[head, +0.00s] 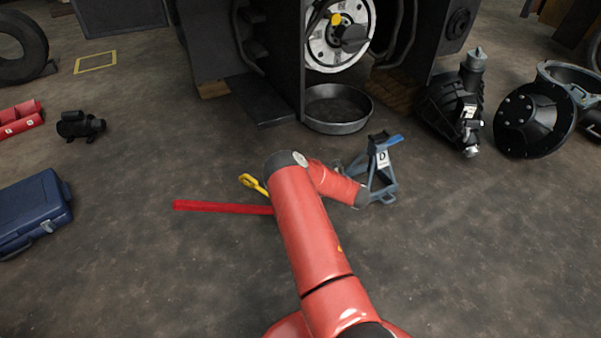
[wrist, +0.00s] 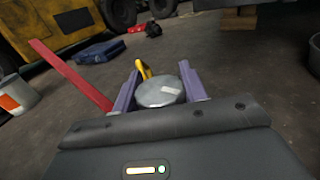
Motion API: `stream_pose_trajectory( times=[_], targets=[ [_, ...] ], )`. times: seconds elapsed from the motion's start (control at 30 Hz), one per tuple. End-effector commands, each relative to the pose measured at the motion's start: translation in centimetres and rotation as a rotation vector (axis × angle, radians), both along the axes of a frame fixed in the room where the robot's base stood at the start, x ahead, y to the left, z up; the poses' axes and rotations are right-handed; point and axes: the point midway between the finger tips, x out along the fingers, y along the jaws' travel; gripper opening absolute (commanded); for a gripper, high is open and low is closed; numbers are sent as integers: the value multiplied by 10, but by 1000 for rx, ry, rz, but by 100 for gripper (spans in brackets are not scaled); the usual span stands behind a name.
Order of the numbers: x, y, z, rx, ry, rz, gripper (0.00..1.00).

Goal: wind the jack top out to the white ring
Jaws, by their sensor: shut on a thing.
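In the wrist view my gripper (wrist: 159,84) has its two purple fingers on either side of a round, grey metal jack top (wrist: 158,96) with a pale patch on it. The fingers are shut on it. A yellow piece (wrist: 143,68) rises just behind the top, and a long red bar (wrist: 70,75) extends to the left. In the head view the yellow piece (head: 253,184) and red bar (head: 222,207) show left of my arm. My arm hides the gripper and the jack top there. I cannot make out the white ring in either view.
A blue-grey stand (head: 382,160) marked D is close to the right of my arm. A round metal pan (head: 338,126) lies beyond it, under the forklift. A blue toolbox (head: 36,210) sits at the left. The floor around the red bar is clear.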

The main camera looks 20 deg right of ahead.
Motion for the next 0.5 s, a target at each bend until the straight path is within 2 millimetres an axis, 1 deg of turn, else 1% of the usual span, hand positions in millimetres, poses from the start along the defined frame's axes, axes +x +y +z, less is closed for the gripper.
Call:
stream_pose_trajectory(
  times=[0.03,0.5],
  targets=[
    [-1,-3,-3,1,3,40,20],
    [-6,2,-4,-7,3,484,20]
  ],
)
